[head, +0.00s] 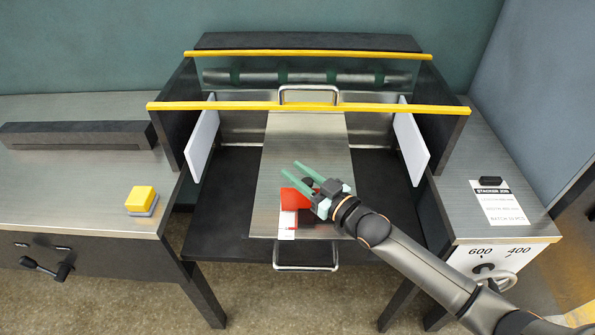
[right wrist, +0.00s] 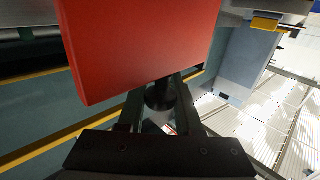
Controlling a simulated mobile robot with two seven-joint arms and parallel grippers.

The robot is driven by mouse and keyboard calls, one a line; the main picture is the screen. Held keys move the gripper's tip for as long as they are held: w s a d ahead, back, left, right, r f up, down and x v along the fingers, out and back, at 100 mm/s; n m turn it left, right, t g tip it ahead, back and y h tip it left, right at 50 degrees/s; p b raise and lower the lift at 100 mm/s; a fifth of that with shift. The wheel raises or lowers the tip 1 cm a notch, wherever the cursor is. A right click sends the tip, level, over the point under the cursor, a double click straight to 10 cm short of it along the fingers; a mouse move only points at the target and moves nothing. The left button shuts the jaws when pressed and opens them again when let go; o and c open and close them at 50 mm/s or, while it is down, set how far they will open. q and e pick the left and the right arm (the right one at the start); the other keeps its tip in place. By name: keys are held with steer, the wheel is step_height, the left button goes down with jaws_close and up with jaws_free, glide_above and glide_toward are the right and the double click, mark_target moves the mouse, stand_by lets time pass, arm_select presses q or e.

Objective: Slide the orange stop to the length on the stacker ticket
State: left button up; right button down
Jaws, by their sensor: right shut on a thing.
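The orange stop (head: 290,199), a red-orange block, sits on the grey metal plate (head: 275,150) in the middle of the stacker, towards its near end. It fills the top of the right wrist view (right wrist: 140,40). My right gripper (head: 291,168) reaches in from the right, over the stop. In the right wrist view its fingers (right wrist: 162,105) are closed around a dark round knob (right wrist: 159,94) by the stop.
Yellow rails (head: 235,105) cross above the plate, with white side panels (head: 202,145) left and right. A dial panel (head: 480,262) marked 600 and 400 with a handwheel is at the lower right. A yellow block (head: 141,197) sits on the left table.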

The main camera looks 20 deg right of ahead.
stand_by(0.3)
steer(key=c, duration=0.6)
jaws_free()
steer(key=shift+d, duration=0.1)
steer(key=v, duration=1.2)
steer(key=shift+s+r+b, duration=0.1)
steer(key=shift+s+b, duration=0.1)
steer(key=shift+b, duration=0.1)
